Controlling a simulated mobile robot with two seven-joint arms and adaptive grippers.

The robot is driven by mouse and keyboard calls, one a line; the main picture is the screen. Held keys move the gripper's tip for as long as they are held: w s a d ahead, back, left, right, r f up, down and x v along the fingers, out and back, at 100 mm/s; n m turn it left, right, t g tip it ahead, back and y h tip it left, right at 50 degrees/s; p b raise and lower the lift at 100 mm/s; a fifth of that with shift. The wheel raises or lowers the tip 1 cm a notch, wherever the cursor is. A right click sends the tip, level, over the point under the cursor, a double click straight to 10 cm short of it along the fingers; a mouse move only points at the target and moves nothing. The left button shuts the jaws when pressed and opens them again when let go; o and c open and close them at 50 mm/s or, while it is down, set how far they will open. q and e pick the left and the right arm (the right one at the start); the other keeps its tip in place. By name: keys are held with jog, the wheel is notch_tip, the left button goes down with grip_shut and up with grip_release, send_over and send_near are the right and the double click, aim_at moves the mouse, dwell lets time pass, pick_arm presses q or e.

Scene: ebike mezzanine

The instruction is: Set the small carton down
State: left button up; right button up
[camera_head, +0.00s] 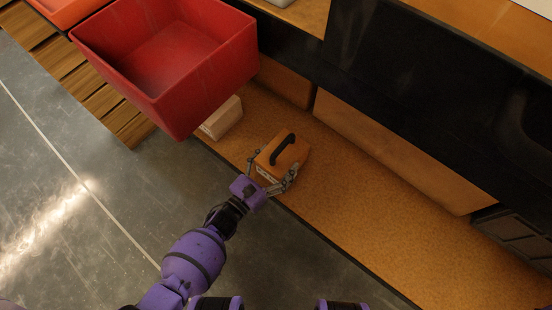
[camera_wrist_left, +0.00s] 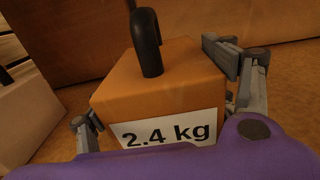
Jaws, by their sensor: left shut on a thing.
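The small carton (camera_head: 283,157) is an orange-brown box with a black handle on top. In the left wrist view the carton (camera_wrist_left: 160,85) shows a white label reading "2.4 kg". My left gripper (camera_head: 272,176) is shut on it, with one finger on each side. The carton looks upright over the orange-brown shelf surface (camera_head: 340,210), near its front edge. Its underside is hidden, so I cannot tell whether it touches the surface. My right gripper is not in view.
A red bin (camera_head: 165,75) stands at the upper left. A pale box (camera_head: 222,117) sits close to the left of the carton. A long brown box (camera_head: 390,150) lies behind, along the black panel (camera_head: 420,90). The surface to the right is clear.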

pick_arm(q)
jog(key=shift+w+d+r, duration=0.15)
jog(key=shift+r, duration=0.15)
jog(key=o, duration=2.1)
jog(key=shift+s+f, duration=0.2)
jog(key=shift+f, duration=0.15)
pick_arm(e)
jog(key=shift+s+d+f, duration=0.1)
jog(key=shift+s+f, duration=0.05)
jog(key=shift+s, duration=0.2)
pick_arm(q)
jog(key=shift+r, duration=0.15)
jog(key=p+v, duration=0.3)
jog(key=v, duration=0.9)
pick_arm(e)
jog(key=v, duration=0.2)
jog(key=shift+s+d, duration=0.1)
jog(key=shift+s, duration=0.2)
pick_arm(q)
jog(key=shift+o, duration=0.4)
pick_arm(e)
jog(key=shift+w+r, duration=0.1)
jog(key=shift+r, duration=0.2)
